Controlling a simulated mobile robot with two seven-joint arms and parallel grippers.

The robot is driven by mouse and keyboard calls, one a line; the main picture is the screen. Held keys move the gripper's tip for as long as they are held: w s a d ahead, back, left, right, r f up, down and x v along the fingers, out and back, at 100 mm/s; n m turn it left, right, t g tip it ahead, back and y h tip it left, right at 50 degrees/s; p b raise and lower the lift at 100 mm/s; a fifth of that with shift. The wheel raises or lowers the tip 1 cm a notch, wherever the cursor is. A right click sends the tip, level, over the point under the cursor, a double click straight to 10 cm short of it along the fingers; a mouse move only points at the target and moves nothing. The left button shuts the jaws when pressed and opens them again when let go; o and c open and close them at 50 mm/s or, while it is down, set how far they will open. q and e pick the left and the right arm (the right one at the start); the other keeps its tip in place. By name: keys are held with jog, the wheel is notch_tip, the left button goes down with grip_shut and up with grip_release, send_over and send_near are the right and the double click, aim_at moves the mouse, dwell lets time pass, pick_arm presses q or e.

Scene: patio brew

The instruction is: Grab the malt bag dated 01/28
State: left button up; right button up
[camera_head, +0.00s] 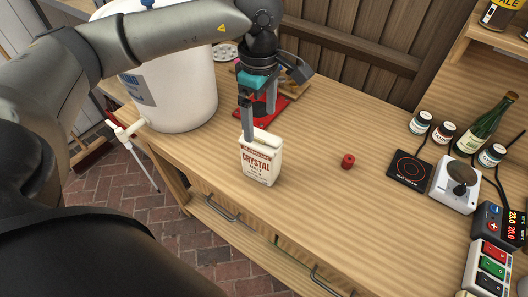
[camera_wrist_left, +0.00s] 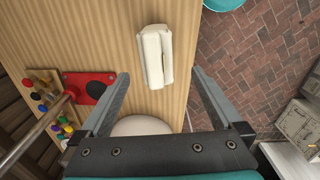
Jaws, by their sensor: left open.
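A white malt bag (camera_head: 261,161) with red "CRYSTAL" lettering stands upright on the wooden counter near its front edge. I cannot read a date on it. My left gripper (camera_head: 258,130) points down over the bag's top, with its fingers open. In the left wrist view the pale top of the bag (camera_wrist_left: 156,57) lies ahead, roughly between the open fingers (camera_wrist_left: 161,76). The gripper holds nothing; whether a finger touches the bag I cannot tell. My right gripper is in neither view.
A white bucket (camera_head: 182,85) with a tap stands left of the bag. Behind the gripper lies a red board (camera_head: 251,115). A small red object (camera_head: 347,161), a black hot plate (camera_head: 409,171) and a green bottle (camera_head: 485,124) are to the right. Counter between is mostly clear.

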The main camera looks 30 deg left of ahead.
aim_at(261, 137)
pick_arm(q)
notch_tip(261, 137, down, 5)
jog(key=shift+f, duration=0.9)
jog(key=f, duration=0.4)
jog(key=shift+w+a+f, duration=0.15)
jog(key=shift+w+f, duration=0.1)
jog(key=shift+w, duration=0.05)
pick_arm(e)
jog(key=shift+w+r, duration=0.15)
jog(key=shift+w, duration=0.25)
pick_arm(q)
grip_shut()
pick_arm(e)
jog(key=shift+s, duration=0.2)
pick_arm(q)
jog(key=shift+r, duration=0.1)
